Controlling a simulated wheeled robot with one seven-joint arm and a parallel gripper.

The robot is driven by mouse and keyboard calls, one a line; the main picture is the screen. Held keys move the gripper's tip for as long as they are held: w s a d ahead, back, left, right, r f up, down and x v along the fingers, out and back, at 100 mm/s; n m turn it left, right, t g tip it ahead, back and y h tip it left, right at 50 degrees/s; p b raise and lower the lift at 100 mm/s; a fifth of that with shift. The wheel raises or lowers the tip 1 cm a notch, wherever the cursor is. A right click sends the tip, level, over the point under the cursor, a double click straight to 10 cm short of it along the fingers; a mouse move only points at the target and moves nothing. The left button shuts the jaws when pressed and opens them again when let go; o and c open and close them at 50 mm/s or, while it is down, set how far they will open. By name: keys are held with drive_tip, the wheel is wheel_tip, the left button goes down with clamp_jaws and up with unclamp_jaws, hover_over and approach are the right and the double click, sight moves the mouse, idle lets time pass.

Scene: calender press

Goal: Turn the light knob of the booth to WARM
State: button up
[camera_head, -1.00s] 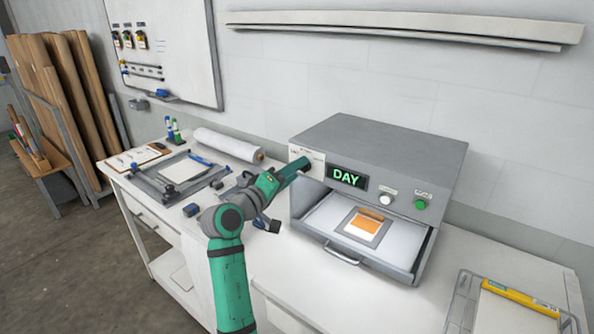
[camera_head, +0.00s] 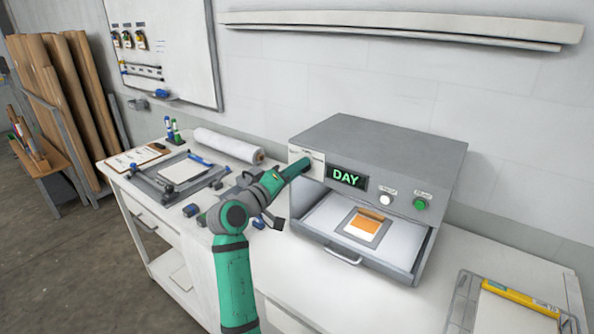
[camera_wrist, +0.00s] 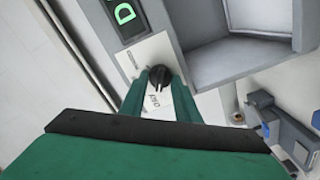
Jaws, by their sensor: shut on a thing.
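The booth (camera_head: 400,150) is a grey box on the bench with a lit display (camera_head: 347,177) that reads DAY in green. The light knob (camera_wrist: 159,77) is small, round and black, on a pale label panel (camera_head: 305,151) left of the display. In the wrist view my gripper (camera_wrist: 157,84) has its two green fingers shut on the knob, one on each side. A label beside the knob seems to read DAY; the other lettering is too small to read. In the head view my gripper hides the knob.
Below the display an open drawer (camera_head: 341,253) holds a framed orange sample (camera_head: 364,224). A white button (camera_head: 386,200) and a green button (camera_head: 420,204) sit to the right on the front. A clamp frame (camera_head: 150,187) and a white roll (camera_head: 228,145) lie left on the bench.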

drive_tip(key=m, duration=2.3)
drive_tip(key=shift+s+d, duration=0.15)
drive_tip(key=shift+d, duration=0.05)
drive_tip(key=shift+f+m, duration=0.1)
drive_tip(key=shift+m, duration=0.3)
drive_tip(key=o, duration=1)
drive_tip(key=shift+s, duration=0.1)
drive_tip(key=v, duration=1)
drive_tip(key=shift+s+a, duration=0.25)
drive_tip(key=shift+s, duration=0.05)
